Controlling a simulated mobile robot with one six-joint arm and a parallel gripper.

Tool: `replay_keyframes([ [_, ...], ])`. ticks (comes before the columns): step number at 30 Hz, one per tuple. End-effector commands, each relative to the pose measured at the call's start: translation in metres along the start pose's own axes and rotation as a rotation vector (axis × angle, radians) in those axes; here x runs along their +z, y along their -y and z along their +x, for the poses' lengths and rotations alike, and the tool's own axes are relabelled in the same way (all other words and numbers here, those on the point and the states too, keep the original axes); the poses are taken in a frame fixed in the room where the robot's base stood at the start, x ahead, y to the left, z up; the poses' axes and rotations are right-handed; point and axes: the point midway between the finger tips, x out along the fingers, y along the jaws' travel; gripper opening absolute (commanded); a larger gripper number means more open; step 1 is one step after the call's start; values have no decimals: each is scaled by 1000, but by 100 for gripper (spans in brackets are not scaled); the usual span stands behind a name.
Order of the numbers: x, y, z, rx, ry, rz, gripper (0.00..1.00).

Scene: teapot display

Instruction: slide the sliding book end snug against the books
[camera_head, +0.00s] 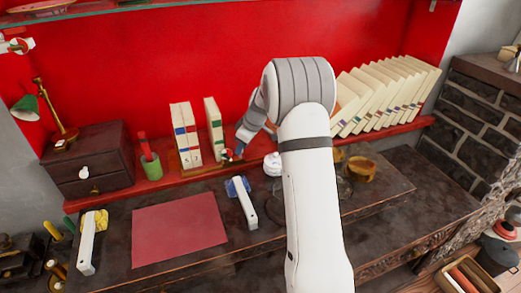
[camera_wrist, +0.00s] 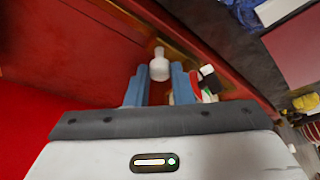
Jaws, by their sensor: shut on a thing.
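Upright cream books with coloured spine bands stand in a left group (camera_head: 185,136) and a right group (camera_head: 214,128) on a low wooden base on the red shelf, with a gap between. My gripper (camera_head: 241,146) is at the right of these books, low near the shelf. In the wrist view my gripper's blue fingers (camera_wrist: 160,84) are shut on a white knob (camera_wrist: 159,66). The knob appears to belong to the sliding book end, whose body I cannot make out clearly. A small red, white and dark item is beside the fingers.
A white lidded pot (camera_head: 272,165) stands close right of my gripper. A green cup (camera_head: 151,167) and dark drawer box (camera_head: 92,160) stand left. Leaning books (camera_head: 385,92) fill the shelf's right end. A red mat (camera_head: 180,228) lies on the table.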

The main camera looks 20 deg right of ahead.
Motion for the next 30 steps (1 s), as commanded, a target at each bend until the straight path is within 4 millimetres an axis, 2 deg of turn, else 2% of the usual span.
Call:
replay_keyframes([
  [3,-16,19,10,-3,-1,-3,0],
  [9,-33,37,15,-3,0,-1,0],
  [23,-38,42,15,-5,0,0,0],
  [24,-38,42,15,-5,0,0,24],
  [30,-37,41,15,-3,0,0,40],
])
